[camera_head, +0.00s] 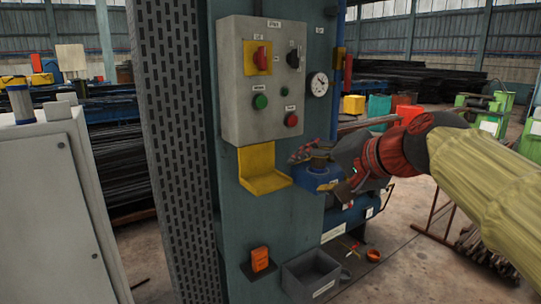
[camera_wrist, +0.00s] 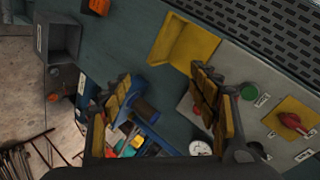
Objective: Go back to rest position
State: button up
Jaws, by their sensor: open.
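My gripper (camera_head: 308,152) is at the end of my arm, which reaches in from the right in the head view. Its fingers are apart and nothing is held between them; the wrist view shows the open fingers (camera_wrist: 165,92) too. A blue holder with a dark round part (camera_head: 317,178) is on the teal column just below my gripper. It also shows in the wrist view (camera_wrist: 142,108), partly hidden by the left finger. Whether my gripper touches it cannot be told.
A grey control box (camera_head: 275,110) with knobs and buttons is on the column, left of my gripper. A yellow bracket (camera_head: 262,170) sits below it. Lower down are an orange item (camera_head: 260,260) and a grey bin (camera_head: 310,273). A grey cabinet (camera_head: 60,215) stands at left.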

jog(key=s+d+f+n+g+h+b, duration=0.1)
jog(key=s+d+f+n+h, duration=0.1)
jog(key=s+f, duration=0.6)
jog(key=s+d+f+n+g+h+b, duration=0.1)
jog(key=s+d+f, duration=0.3)
jog(key=s+f, duration=0.5)
jog(key=s+d+f+n+g+h+b, duration=0.1)
jog(key=s+d+f+n+g+h, duration=0.2)
jog(key=s+f, duration=0.6)
notch_tip(320, 180, down, 7)
jog(key=shift+s+d+f, duration=0.15)
jog(key=shift+s+d, duration=0.05)
jog(key=shift+d, duration=0.15)
